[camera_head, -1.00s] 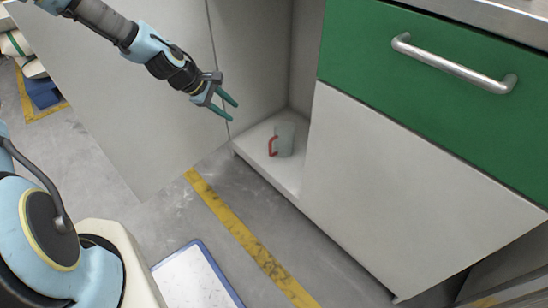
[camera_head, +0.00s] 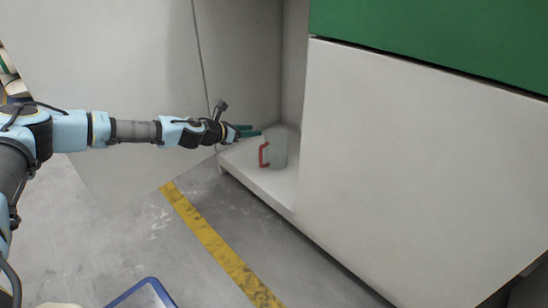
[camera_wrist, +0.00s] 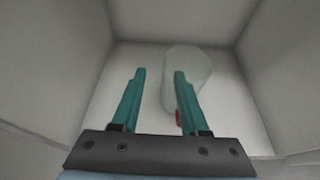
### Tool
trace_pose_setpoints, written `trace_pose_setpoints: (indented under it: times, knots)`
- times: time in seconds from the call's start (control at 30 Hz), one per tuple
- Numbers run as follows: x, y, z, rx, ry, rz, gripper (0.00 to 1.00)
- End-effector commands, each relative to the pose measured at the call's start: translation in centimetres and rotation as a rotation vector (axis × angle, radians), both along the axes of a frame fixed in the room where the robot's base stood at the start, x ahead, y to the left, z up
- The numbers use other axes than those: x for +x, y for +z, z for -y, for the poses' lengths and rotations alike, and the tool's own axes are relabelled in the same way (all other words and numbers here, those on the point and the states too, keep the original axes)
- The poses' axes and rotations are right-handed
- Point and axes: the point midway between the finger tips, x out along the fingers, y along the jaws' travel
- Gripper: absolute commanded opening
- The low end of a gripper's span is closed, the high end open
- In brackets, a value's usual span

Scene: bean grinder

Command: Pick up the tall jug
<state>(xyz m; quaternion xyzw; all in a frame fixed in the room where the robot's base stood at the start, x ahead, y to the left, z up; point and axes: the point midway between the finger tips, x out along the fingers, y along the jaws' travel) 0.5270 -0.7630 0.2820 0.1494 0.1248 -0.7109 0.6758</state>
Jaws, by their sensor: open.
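The tall jug (camera_head: 278,150) is pale and translucent with a red handle on its left side. It stands upright on the low shelf (camera_head: 272,186) inside the open cabinet. My gripper (camera_head: 250,131) is open and empty, at the cabinet opening, just left of the jug's upper part. In the wrist view the jug (camera_wrist: 188,68) is beyond and to the right of my gripper (camera_wrist: 160,72). The right finger overlaps the jug in the picture and hides part of it. Only a bit of the red handle shows beside that finger. I cannot tell whether the finger touches the jug.
The cabinet's white front panel (camera_head: 400,170) is right of the opening, below a green drawer front (camera_head: 440,40). Cabinet walls enclose the shelf. A large pale panel (camera_head: 110,70) stands left of the opening. The floor has a yellow line (camera_head: 215,240) and a blue-edged white board (camera_head: 145,297).

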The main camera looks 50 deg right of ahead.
Motion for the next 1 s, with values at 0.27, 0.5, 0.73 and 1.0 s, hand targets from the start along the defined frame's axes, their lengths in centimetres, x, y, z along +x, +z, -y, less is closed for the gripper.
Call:
trace_pose_setpoints:
  times: [0.27,0.5,0.73,1.0]
  knots:
    - [-0.2,-1.2,2.3,0.001,-0.001,0.003,0.44]
    - [-0.7,-2.8,4.9,0.001,-0.002,0.006,0.44]
    - [-0.7,-3.2,6.8,0.002,-0.001,0.003,0.44]
    - [-0.7,-3.1,6.8,0.002,-0.001,0.002,0.39]
